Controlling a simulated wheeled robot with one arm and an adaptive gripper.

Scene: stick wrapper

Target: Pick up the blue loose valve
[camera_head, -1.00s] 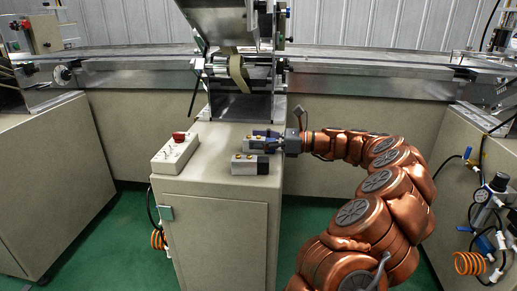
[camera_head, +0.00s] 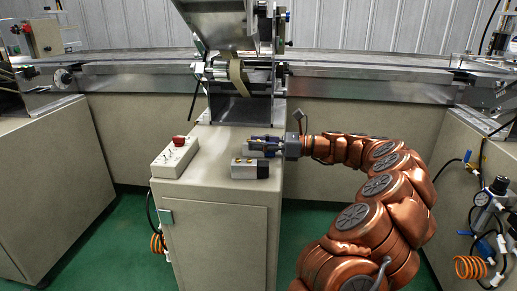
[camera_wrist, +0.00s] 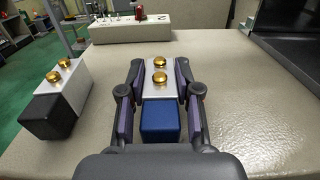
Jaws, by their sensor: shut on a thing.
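The blue loose valve (camera_wrist: 158,118) has a blue end block and a silver body with two brass fittings. It lies between my gripper's two fingers in the wrist view. My gripper (camera_wrist: 158,85) is shut on the silver body, one finger on each side. In the head view my gripper (camera_head: 264,143) reaches in from the right over the cabinet top, and the valve is mostly hidden by the fingers. Whether the valve touches the cabinet top or is slightly above it I cannot tell.
A second valve with a black end (camera_wrist: 52,108) sits left of my gripper in the wrist view, and nearer in the head view (camera_head: 249,168). A control box (camera_head: 175,157) with a red button stands at the left of the cabinet top (camera_head: 215,185). The steel machine (camera_head: 240,100) rises behind.

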